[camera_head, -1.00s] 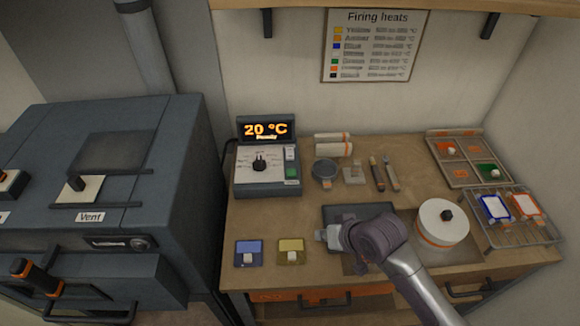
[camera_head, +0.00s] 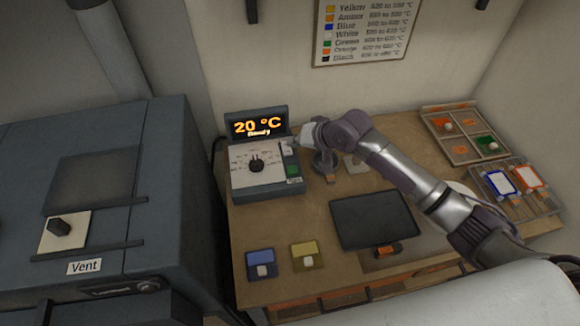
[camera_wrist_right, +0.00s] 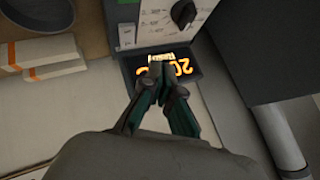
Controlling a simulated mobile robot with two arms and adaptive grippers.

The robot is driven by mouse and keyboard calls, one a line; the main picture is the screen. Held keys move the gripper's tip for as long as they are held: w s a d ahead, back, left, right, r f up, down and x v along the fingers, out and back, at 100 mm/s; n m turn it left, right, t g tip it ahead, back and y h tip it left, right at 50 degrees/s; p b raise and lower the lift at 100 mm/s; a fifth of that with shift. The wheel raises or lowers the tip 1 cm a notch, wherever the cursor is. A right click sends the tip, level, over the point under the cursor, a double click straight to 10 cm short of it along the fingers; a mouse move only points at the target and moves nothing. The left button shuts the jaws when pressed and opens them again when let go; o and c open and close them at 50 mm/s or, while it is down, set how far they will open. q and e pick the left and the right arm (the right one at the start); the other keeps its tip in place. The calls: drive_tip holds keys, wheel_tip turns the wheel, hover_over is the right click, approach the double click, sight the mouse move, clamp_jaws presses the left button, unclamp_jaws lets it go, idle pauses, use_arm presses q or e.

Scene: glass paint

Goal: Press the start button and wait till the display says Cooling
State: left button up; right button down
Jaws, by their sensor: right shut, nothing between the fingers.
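The controller box (camera_head: 267,184) stands at the back left of the bench. Its display (camera_head: 256,126) reads "20 °C" in orange, with a small second line that looks like "Ready". A dial (camera_head: 257,163) is on its face, and a green button (camera_head: 293,170) is at its right side. My right gripper (camera_head: 305,136) is shut and empty, at the box's upper right corner beside the display. In the right wrist view the shut fingertips (camera_wrist_right: 165,68) overlap the display (camera_wrist_right: 184,66), which appears upside down; contact cannot be told. My left gripper is not in view.
A rack (camera_head: 540,205) with framed pieces is at right. The kiln (camera_head: 100,190) stands left. Bench between box and pots is clear.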

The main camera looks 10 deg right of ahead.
drive_tip(key=b, duration=0.6)
hover_over(294, 170)
wheel_tip(294, 170, down, 6)
drive_tip(key=shift+f, duration=0.25)
wheel_tip(294, 170, down, 2)
drive_tip(key=shift+f+b, duration=0.1)
drive_tip(key=shift+b, duration=0.25)
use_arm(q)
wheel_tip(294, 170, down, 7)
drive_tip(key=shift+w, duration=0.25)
use_arm(e)
drive_tip(key=shift+f, duration=0.1)
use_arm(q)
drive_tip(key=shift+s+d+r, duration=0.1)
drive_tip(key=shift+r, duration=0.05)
use_arm(e)
drive_tip(key=shift+f, duration=0.2)
drive_tip(key=shift+f, duration=0.2)
